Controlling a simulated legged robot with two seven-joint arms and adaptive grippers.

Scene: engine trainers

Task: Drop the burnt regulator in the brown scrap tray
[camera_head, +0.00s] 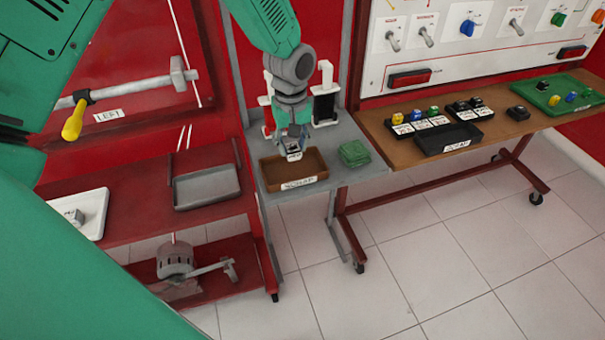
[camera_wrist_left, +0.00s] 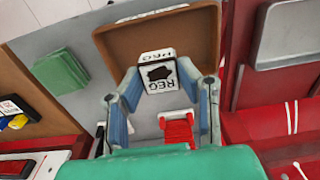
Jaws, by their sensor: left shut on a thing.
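The burnt regulator is a small white block marked REG with a black scorch patch, and it shows clearly in the wrist view (camera_wrist_left: 159,76). My left gripper (camera_head: 293,147) is shut on it, with a finger on either side in the wrist view (camera_wrist_left: 166,88). In the head view the regulator (camera_head: 294,156) appears over the back part of the brown scrap tray (camera_head: 300,184). The tray wall also shows behind the block in the wrist view (camera_wrist_left: 200,30). I cannot tell the exact gap between block and tray floor. My right gripper is not in view.
The tray stands on a grey table (camera_head: 352,185) beside a stack of green pads (camera_head: 354,153). White posts (camera_head: 325,78) rise close behind my gripper. A grey tray (camera_head: 206,187) lies left on a red bench. A black scrap tray (camera_head: 447,139) sits on the right-hand table.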

